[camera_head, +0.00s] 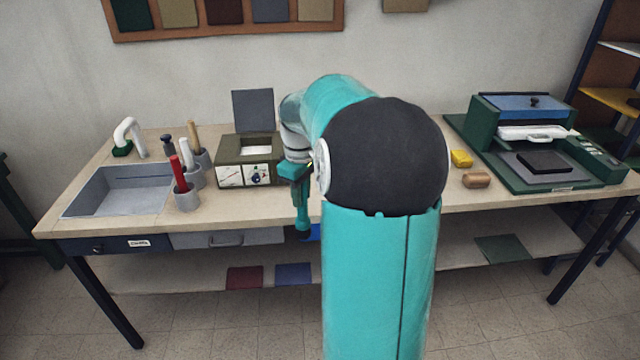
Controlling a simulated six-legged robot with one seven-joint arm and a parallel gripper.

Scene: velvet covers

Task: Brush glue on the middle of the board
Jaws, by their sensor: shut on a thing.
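My gripper (303,228) points down near the front edge of the worktable, left of my black elbow. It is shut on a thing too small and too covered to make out. A blue patch (313,232) shows just beside the fingertips, mostly behind my arm; I cannot tell if it is part of the board. No other part of a board shows, and my arm hides the middle of the table. A green box (232,147) with its grey lid (253,110) raised stands left of my gripper. I cannot make out any glue or brush bristles.
Left of the box, pots hold upright tools, one with a red handle (178,171). A grey sink (122,190) lies further left. Coloured sheets lie on the lower shelf (180,273).

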